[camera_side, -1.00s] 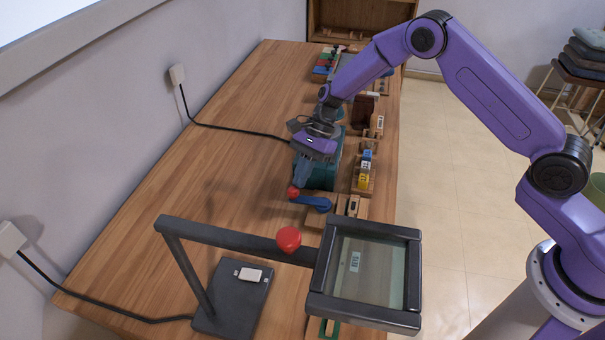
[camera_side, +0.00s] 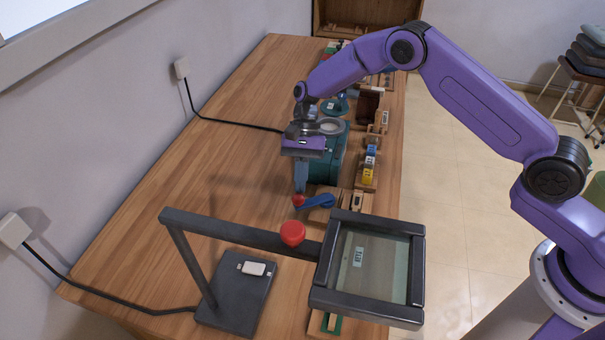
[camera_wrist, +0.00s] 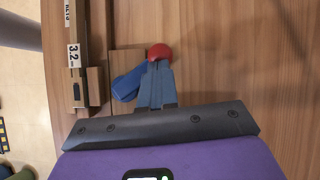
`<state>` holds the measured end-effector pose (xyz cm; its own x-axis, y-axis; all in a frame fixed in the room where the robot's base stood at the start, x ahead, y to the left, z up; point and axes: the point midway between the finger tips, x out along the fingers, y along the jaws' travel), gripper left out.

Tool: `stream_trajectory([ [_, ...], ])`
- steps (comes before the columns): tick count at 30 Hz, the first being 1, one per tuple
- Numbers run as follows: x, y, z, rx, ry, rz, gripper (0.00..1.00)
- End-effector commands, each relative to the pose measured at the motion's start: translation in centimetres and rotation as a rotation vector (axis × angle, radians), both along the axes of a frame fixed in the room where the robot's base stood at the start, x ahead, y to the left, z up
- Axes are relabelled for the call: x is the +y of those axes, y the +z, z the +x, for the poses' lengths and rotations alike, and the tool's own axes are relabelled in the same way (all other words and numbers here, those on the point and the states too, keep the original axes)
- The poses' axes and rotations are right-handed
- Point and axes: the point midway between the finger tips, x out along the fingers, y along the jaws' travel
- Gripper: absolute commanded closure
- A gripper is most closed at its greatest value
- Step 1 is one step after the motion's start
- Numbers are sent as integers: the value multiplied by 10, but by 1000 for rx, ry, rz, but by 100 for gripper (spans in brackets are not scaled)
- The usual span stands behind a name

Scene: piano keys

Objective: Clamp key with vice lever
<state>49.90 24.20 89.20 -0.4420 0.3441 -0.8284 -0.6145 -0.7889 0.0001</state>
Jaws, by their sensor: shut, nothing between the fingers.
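The vice lever (camera_side: 318,202) is a blue arm with a red ball knob (camera_side: 298,200) at its left end, beside a low wooden block near the table's right side. In the wrist view the lever (camera_wrist: 126,84) slants down left from the red knob (camera_wrist: 160,53). My gripper (camera_side: 300,190) points down at the knob, fingers shut and empty. In the wrist view my fingertips (camera_wrist: 159,66) are right at the knob, seemingly touching it; they partly hide it. A wooden strip with a dark slot (camera_side: 356,202), possibly the key, lies right of the lever.
A teal box (camera_side: 328,165) is behind my gripper. Wooden holders with yellow and blue pieces (camera_side: 369,172) line the right edge. The table's left is mostly clear, with a cable.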

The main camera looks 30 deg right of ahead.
Motion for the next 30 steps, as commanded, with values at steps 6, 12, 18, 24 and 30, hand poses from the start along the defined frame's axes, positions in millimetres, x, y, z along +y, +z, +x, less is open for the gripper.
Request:
stream_trajectory([
  [6, 8, -1, -13, 1, 211, 0, 100],
  [12, 11, 0, -25, 1, 400, -1, 100],
  [18, 12, 0, -37, 1, 573, -1, 100],
  [24, 11, 0, -46, 2, 711, 0, 100],
  [30, 11, 0, -52, 1, 801, 0, 100],
])
